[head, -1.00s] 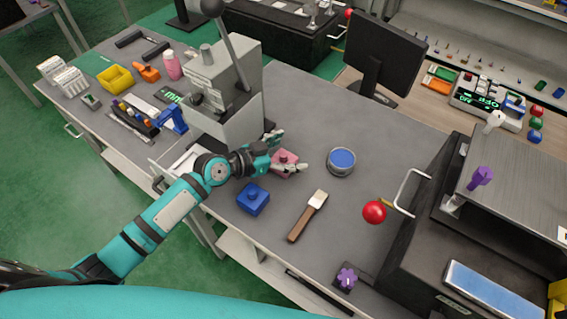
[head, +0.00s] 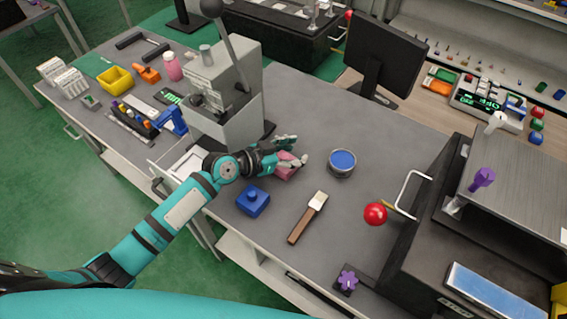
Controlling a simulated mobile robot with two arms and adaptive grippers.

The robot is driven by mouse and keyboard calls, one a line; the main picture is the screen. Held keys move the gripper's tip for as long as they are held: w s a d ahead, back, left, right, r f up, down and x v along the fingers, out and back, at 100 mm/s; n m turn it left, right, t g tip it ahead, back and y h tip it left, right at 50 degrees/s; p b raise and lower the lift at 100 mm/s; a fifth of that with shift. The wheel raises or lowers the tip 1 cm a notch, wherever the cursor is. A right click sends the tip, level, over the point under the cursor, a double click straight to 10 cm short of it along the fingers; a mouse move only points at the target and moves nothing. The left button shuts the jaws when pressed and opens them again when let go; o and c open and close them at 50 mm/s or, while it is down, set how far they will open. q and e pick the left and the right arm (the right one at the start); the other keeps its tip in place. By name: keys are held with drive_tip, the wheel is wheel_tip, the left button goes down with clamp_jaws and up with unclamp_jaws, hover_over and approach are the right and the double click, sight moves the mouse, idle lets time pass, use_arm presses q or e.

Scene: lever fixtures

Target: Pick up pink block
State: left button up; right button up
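The pink block (head: 284,171) is on the grey bench top, partly hidden by my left gripper. My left gripper (head: 292,153) is over the block, with its two fingers spread apart. One finger is on the far side, and the other crosses the near part of the block. Whether the fingers touch the block cannot be told. My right gripper is not in view.
A brush (head: 308,217) and a round blue-topped tin (head: 342,162) lie to the right. A grey lever press (head: 222,95) stands close behind my arm. A red ball-ended lever (head: 375,214) juts out at right.

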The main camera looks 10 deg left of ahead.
use_arm(q)
drive_tip(key=shift+s+f, duration=0.1)
drive_tip(key=shift+c, duration=1.4)
clamp_jaws()
